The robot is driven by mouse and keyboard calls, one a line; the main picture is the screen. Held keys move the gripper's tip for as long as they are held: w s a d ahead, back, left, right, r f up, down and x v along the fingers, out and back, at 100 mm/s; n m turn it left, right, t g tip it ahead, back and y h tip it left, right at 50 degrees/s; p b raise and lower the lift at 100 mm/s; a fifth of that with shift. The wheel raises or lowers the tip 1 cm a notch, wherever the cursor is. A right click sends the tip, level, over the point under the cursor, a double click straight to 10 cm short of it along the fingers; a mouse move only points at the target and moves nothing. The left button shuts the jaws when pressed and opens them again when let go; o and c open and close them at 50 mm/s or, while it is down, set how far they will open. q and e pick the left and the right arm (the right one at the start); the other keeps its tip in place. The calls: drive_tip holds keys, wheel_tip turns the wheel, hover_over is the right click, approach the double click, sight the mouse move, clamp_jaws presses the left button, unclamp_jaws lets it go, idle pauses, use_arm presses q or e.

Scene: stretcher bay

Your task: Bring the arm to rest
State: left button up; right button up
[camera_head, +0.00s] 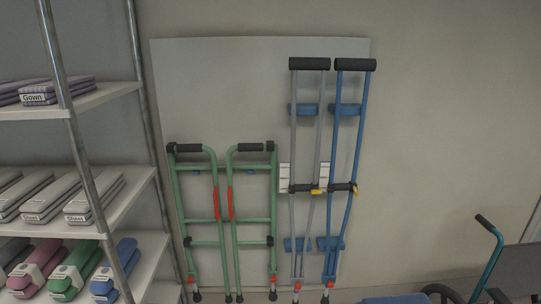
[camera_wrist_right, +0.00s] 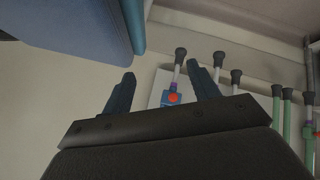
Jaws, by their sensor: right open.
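My right gripper (camera_wrist_right: 160,88) shows in the right wrist view with its two dark fingers spread apart. It is open, and nothing sits between the fingers. Beyond the fingers are the foot of a crutch with a blue and red fitting (camera_wrist_right: 173,99) and several dark rubber feet. No gripper or arm shows in the head view. My left gripper is in neither view.
A shelf rack (camera_head: 108,96) with folded gowns and sheets stands at left. A green walking frame (camera_head: 237,220) and crutches (camera_head: 320,130) are against a wall panel (camera_head: 230,80). A wheelchair (camera_head: 515,265) is at lower right. A blue surface (camera_wrist_right: 75,30) is close in the wrist view.

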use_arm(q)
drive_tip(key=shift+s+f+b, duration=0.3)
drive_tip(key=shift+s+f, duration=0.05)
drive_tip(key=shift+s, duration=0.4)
use_arm(e)
drive_tip(key=s+a+f+m+g, duration=0.1)
drive_tip(key=s+a+f, duration=0.3)
drive_tip(key=s+f, duration=0.5)
drive_tip(key=s+a+f+g+y, duration=0.1)
drive_tip(key=s+a+f+g, duration=0.2)
drive_tip(key=s+f, duration=0.6)
drive_tip(key=s+a+f+m+g, duration=0.1)
drive_tip(key=s+a+f, duration=0.6)
drive_tip(key=s, duration=2.2)
drive_tip(key=shift+f+m+g+y, duration=0.35)
drive_tip(key=shift+f+g, duration=0.25)
drive_tip(key=shift+f, duration=0.35)
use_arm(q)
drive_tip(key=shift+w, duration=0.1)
use_arm(e)
drive_tip(key=shift+s, duration=0.1)
